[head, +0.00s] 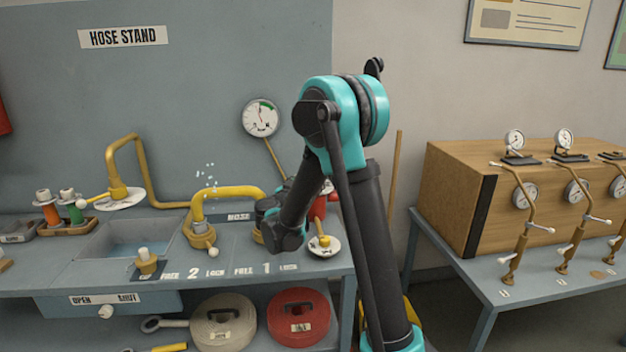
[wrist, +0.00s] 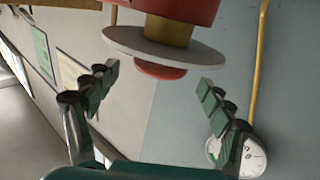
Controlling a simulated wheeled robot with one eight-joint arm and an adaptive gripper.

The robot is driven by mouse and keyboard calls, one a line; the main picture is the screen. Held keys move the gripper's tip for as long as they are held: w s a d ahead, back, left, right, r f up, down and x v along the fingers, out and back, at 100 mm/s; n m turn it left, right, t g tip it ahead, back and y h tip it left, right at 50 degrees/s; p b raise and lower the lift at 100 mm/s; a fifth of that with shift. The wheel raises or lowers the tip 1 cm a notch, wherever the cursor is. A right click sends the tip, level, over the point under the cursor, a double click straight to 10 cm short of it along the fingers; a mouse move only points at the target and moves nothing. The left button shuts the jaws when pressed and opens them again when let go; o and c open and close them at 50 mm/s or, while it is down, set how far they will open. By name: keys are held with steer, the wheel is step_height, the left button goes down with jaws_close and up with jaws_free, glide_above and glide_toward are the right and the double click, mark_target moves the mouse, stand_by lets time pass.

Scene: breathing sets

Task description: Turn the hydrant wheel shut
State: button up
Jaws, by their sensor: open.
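In the wrist view, my gripper (wrist: 158,80) is open, with one green-padded finger on each side of the picture. A flat grey disc (wrist: 122,43) on a yellow stem (wrist: 168,30) shows at the top, between a red body (wrist: 185,8) and a small red cap (wrist: 160,70). The disc appears to be the hydrant wheel. The fingers are apart from it and nothing is held. In the head view, a red body (head: 318,207), likely the hydrant, is mostly hidden behind my arm. The fingers and wheel cannot be made out there.
A yellow bent pipe (head: 228,191) with water drops above it stands on the bench left of my arm. A dial with a yellow knob (head: 324,246) lies near the bench edge. A gauge (head: 261,117) is behind; it also shows in the wrist view (wrist: 252,158). A wooden box (head: 450,190) stands right.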

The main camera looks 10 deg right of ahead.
steer(key=v, duration=0.7)
steer(key=shift+s, duration=0.25)
steer(key=shift+a, duration=0.1)
steer(key=a+r+n+t+y, duration=0.3)
steer(key=r+n+t+y, duration=0.2)
steer(key=r+n+y, duration=0.45)
steer(key=s+d+f+g, duration=0.4)
steer(key=s+f, duration=0.2)
steer(key=s+d+f+m+g, duration=0.1)
steer(key=s+d+f+g, duration=0.3)
steer(key=s+d+f, duration=0.1)
steer(key=s+d+f+m+g+y, duration=0.1)
steer(key=s+d+f+g, duration=0.3)
steer(key=s+f, duration=0.3)
steer(key=shift+s+d+f, duration=0.15)
steer(key=shift+s+f, duration=0.05)
steer(key=shift+f, duration=0.35)
steer(key=shift+s+d+f, duration=0.1)
steer(key=shift+s+f, duration=0.1)
steer(key=shift+f, duration=0.3)
steer(key=s+f+g, duration=0.3)
steer(key=s+f, duration=0.4)
steer(key=s, duration=0.6)
steer(key=shift+d+f+g, duration=0.2)
steer(key=shift+f+g, duration=0.1)
steer(key=shift+f, duration=0.05)
